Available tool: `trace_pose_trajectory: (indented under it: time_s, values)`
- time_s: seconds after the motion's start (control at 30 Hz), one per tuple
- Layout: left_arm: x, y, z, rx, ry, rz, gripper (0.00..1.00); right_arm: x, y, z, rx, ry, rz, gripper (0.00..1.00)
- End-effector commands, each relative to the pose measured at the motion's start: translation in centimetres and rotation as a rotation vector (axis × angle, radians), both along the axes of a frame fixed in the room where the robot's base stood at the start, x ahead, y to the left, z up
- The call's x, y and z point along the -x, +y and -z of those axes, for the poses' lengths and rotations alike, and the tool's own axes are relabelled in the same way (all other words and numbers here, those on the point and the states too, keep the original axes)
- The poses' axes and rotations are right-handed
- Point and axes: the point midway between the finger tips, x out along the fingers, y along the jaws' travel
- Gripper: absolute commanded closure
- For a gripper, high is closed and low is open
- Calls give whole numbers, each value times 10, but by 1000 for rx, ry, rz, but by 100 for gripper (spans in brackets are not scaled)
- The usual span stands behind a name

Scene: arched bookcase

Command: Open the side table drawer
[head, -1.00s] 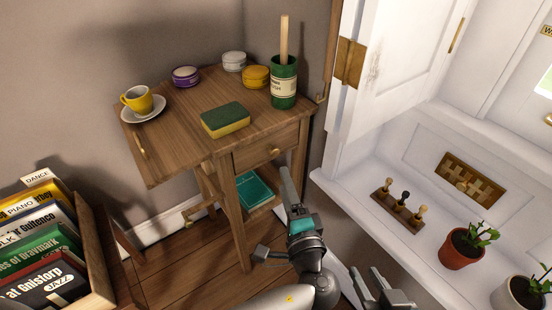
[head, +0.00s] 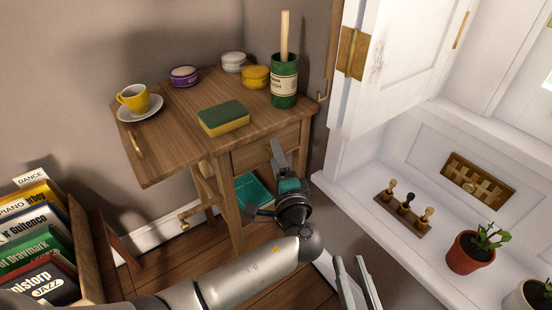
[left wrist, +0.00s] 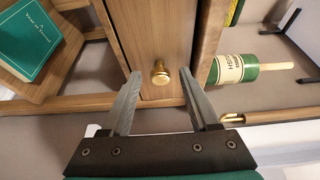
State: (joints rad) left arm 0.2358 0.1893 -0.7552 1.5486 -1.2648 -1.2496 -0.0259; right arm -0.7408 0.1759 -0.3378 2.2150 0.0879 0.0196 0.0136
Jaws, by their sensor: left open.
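The wooden side table (head: 175,125) stands against the wall in the head view. Its drawer (head: 250,154) is under the tabletop at the right end and looks shut. My left gripper (head: 277,150) is at the drawer front and hides the knob in that view. In the left wrist view the round brass knob (left wrist: 160,74) sits on the drawer front (left wrist: 160,35), between the fingertips of my open left gripper (left wrist: 160,85), with a gap on each side. My right gripper (head: 356,280) is at the bottom of the head view, its fingers apart and empty.
On the tabletop are a sponge (head: 223,118), a yellow cup (head: 133,97) on a saucer, several small tins and a green brush holder (head: 284,82). A teal book (head: 254,193) lies on the lower shelf. A white cabinet (head: 345,170) stands close at right.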

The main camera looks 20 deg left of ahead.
Motion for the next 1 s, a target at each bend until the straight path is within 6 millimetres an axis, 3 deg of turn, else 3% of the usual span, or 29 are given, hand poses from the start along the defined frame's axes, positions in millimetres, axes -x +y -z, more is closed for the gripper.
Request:
trace_pose_trajectory:
  time_s: [0.43, 1.0]
  values:
    - [-4, 3, 0, 0, 0, 0, 39, 2, 1, -2, -19, -28, 2, 67]
    - [-4, 2, 0, 0, 0, 0, 100, 2, 1, -2, -19, -26, 2, 67]
